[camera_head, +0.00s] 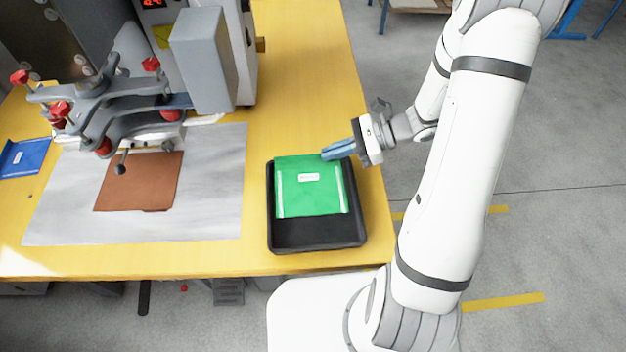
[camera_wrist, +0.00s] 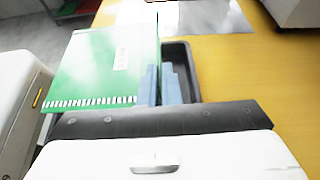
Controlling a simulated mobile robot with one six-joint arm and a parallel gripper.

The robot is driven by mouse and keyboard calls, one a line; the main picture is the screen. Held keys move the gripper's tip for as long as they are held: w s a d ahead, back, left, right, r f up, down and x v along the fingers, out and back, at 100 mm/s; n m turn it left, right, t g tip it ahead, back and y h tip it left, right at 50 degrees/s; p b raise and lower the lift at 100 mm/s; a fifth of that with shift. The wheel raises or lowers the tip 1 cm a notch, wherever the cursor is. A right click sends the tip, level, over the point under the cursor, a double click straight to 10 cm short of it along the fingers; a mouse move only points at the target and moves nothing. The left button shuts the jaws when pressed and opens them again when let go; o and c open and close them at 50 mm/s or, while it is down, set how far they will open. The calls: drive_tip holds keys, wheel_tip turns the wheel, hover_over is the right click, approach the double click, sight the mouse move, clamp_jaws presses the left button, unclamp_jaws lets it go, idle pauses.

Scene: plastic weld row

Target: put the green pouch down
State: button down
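The green pouch (camera_head: 310,200) has a white label and pale side strips. It is over the black tray (camera_head: 318,237) on the yellow table and covers the tray's back and middle. My gripper (camera_head: 328,154) is at the pouch's far right corner, with its blue fingers close together. In the wrist view the pouch (camera_wrist: 95,65) runs into the narrow gap between the fingers (camera_wrist: 160,85), so they are shut on its edge. The tray (camera_wrist: 180,60) shows beside and below it. I cannot tell whether the pouch touches the tray floor.
A brown sheet (camera_head: 138,190) lies on a grey mat (camera_head: 215,190) left of the tray. A grey machine with red knobs (camera_head: 115,105) stands behind it. A blue pouch (camera_head: 22,158) lies at the far left. The table's right edge is close to the tray.

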drive_tip(key=f, duration=1)
drive_tip(key=shift+w+d, duration=0.2)
drive_tip(key=shift+w, duration=0.05)
drive_tip(key=shift+s, duration=0.1)
